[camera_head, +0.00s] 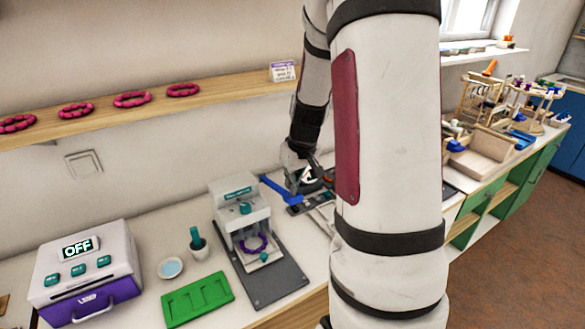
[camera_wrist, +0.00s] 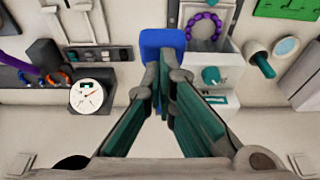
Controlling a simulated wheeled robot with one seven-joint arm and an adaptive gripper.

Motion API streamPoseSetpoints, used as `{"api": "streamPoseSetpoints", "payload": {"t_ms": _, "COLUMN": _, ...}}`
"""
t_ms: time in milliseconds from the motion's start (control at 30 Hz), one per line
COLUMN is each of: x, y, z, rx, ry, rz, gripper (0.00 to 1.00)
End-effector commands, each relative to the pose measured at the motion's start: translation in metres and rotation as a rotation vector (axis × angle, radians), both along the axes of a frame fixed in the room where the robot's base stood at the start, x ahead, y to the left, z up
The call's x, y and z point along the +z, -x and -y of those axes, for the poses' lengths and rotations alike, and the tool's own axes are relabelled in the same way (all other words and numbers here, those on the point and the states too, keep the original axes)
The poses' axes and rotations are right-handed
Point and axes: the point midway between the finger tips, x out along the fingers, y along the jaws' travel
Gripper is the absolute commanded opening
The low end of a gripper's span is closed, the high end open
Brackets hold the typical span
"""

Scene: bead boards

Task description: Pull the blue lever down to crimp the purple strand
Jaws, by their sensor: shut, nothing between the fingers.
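The blue lever (camera_head: 281,190) sticks out by the right side of the white press (camera_head: 236,200) in the head view. Its broad blue end (camera_wrist: 163,41) shows in the wrist view, just beyond my fingertips. The purple strand (camera_head: 262,242) is a beaded loop inside the press opening; it also shows in the wrist view (camera_wrist: 216,24). My gripper (camera_wrist: 166,60) is shut and empty, its teal fingers together, with the tips overlapping the near edge of the blue end in the picture. I cannot tell whether they touch it. In the head view my arm hides much of the gripper.
A round dial gauge (camera_wrist: 91,95) lies left of the lever in the wrist view. A green tray (camera_head: 198,299), a small teal-handled cup (camera_head: 198,249) and a white box reading OFF (camera_head: 84,262) stand left of the press. A wooden shelf (camera_head: 215,90) with pink bead rings runs above.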

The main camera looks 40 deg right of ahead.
Motion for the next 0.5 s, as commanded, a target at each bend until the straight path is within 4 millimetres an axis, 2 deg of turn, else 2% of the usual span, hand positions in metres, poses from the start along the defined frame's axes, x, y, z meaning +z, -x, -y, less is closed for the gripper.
{"api": "streamPoseSetpoints", "payload": {"t_ms": 33, "x": -0.012, "y": 0.004, "z": -0.002, "rx": -0.003, "ry": -0.005, "rz": -0.005, "gripper": 0.00}}
{"api": "streamPoseSetpoints", "payload": {"t_ms": 233, "x": -0.050, "y": 0.017, "z": -0.005, "rx": -0.004, "ry": -0.006, "rz": -0.006, "gripper": 0.00}}
{"api": "streamPoseSetpoints", "payload": {"t_ms": 500, "x": -0.094, "y": 0.021, "z": -0.006, "rx": -0.003, "ry": -0.005, "rz": -0.004, "gripper": 0.00}}
